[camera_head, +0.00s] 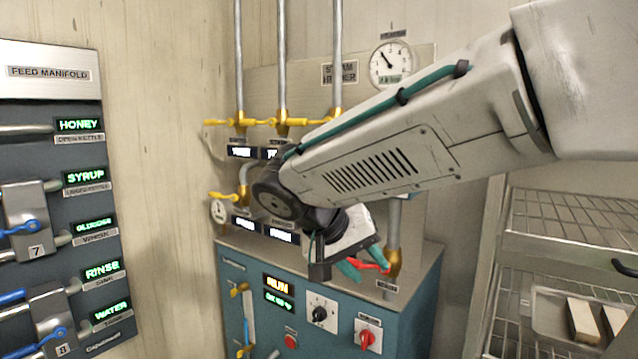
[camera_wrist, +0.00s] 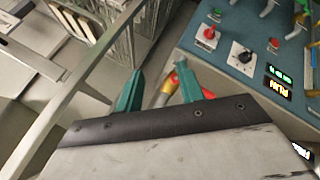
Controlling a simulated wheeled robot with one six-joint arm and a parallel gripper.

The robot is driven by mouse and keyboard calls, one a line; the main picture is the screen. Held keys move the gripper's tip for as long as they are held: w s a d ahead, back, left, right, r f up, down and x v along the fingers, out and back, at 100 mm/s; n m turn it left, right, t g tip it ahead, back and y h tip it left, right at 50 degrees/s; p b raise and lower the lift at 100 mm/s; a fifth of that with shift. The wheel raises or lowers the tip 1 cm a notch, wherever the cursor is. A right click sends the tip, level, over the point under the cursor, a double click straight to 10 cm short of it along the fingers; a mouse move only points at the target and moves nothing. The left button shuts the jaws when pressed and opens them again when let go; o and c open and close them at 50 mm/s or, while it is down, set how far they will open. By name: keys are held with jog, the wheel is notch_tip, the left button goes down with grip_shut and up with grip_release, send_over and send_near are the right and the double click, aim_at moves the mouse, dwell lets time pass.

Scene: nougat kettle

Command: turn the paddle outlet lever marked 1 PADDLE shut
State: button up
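A red lever (camera_head: 372,266) sits on a brass valve (camera_head: 394,263) at the foot of a vertical pipe, on the right of the blue console's top. A small label (camera_head: 387,286) lies below it, too small to read, so I cannot tell whether this is 1 PADDLE. My gripper (camera_head: 364,262) is beside this lever, its teal fingers apart. Whether the fingers touch the lever cannot be told.
Yellow levers (camera_head: 283,122) sit on pipes behind my arm. The blue console (camera_head: 330,282) has a red knob (camera_head: 368,337) and lit RUN display (camera_head: 278,284). A wire rack (camera_head: 560,220) stands at right, the feed manifold (camera_head: 50,150) at left.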

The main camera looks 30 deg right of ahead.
jog(key=w+r+m+t+h, duration=0.2)
jog(key=w+r+m+h, duration=0.25)
jog(key=w, duration=0.65)
jog(key=w+r+m+t+h, duration=0.1)
jog(key=w+r+m+h, duration=0.35)
jog(key=w, duration=0.65)
jog(key=shift+h, duration=0.4)
jog(key=d, duration=0.2)
jog(key=w+d, duration=0.1)
jog(key=d, duration=0.5)
jog(key=shift+w, duration=0.2)
grip_shut()
